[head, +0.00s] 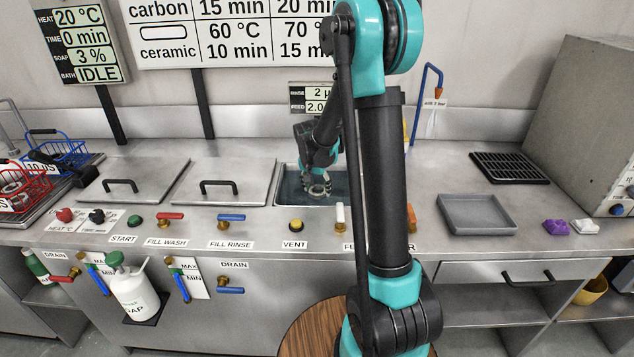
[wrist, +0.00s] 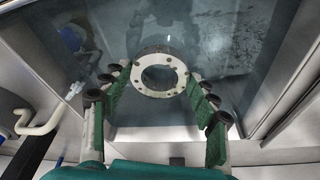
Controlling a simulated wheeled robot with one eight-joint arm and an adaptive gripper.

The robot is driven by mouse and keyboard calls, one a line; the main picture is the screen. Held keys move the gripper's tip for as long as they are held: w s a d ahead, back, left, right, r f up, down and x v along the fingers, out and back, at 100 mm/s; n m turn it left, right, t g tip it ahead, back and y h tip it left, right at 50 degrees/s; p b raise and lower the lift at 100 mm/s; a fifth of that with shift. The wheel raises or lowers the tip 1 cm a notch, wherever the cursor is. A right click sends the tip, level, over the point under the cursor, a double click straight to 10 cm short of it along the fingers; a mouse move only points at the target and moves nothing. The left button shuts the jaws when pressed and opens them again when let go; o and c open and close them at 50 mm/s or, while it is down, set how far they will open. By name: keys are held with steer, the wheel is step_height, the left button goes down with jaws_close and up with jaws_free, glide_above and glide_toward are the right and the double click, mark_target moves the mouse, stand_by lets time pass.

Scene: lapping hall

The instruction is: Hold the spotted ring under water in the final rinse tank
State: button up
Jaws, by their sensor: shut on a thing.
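The open rinse tank (head: 291,193) is sunk in the steel counter behind the VENT button and holds dark water, which fills much of the wrist view (wrist: 70,30). My gripper (head: 318,180) reaches down into the tank opening. In the wrist view its green fingers (wrist: 157,82) are closed on either side of a pale flat ring (wrist: 180,80) with small dark marks or holes. The ring also shows as a small pale shape in the head view (head: 319,191). I cannot tell whether the ring is under the water surface or just above it.
Two lidded tanks (head: 233,182) lie left of the open tank. A red basket (head: 25,187) and a blue basket (head: 62,152) stand far left. A grey tray (head: 477,214), a black grate (head: 508,167) and purple and white pieces (head: 556,227) lie right.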

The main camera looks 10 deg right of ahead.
steer(key=shift+f, duration=2.8)
stand_by(5.2)
